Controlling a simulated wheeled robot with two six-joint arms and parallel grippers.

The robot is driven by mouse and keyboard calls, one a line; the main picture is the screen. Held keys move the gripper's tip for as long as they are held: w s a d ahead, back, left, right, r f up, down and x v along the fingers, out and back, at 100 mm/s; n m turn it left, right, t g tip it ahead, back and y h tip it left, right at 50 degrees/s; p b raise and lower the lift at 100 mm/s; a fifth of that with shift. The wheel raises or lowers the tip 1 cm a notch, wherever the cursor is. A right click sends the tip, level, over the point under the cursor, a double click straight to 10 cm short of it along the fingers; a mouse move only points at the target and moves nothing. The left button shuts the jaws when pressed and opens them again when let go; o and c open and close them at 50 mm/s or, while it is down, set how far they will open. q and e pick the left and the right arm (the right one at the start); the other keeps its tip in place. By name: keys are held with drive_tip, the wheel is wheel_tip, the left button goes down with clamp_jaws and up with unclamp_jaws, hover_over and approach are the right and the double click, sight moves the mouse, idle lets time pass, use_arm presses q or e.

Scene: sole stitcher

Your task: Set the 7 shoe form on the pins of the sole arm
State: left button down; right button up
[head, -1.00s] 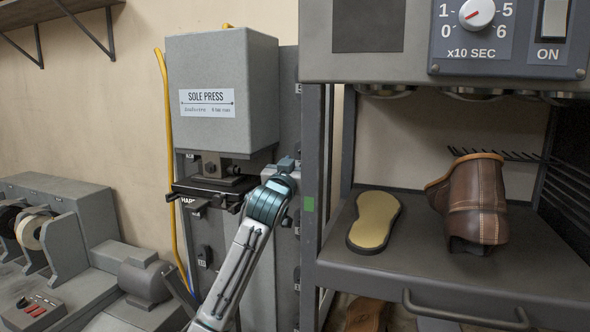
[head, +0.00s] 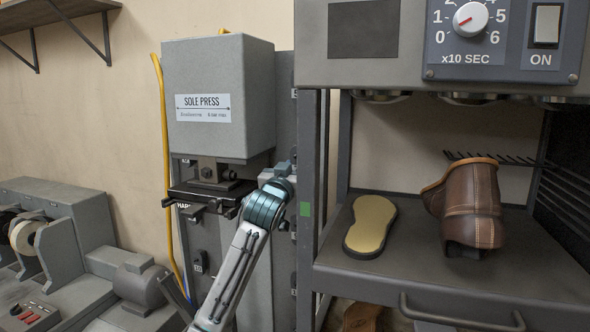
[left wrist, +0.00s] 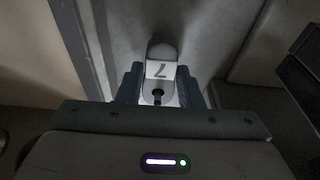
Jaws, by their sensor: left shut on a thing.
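The 7 shoe form (left wrist: 162,52) is pale grey with a rounded end, a white label marked 7 and a dark hole. It shows in the left wrist view between the two dark fingers of my left gripper (left wrist: 160,88), which is shut on it. In the head view my left arm rises from the bottom centre in front of the sole press, and its gripper and the form cannot be seen there. My right gripper is not in view. I cannot make out the sole arm or its pins in either view.
A grey sole press (head: 220,95) stands behind my left arm. At right, a dark rack shelf (head: 420,275) holds a tan sole (head: 370,224) and a brown shoe (head: 472,210) under a dial panel (head: 500,40). Grey machinery (head: 60,235) stands at the left.

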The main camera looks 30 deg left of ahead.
use_arm(q)
drive_tip(key=shift+r, duration=0.2)
idle(0.4)
drive_tip(key=shift+r+b+v, duration=0.15)
drive_tip(key=shift+r+v, duration=0.1)
drive_tip(key=shift+v, duration=1)
drive_tip(key=shift+r+b+v, duration=0.15)
drive_tip(key=shift+r+v, duration=0.05)
drive_tip(key=shift+v, duration=1.05)
drive_tip(key=r+b+v, duration=0.2)
drive_tip(key=r+v, duration=0.1)
drive_tip(key=v, duration=1.3)
drive_tip(key=shift+s, duration=0.7)
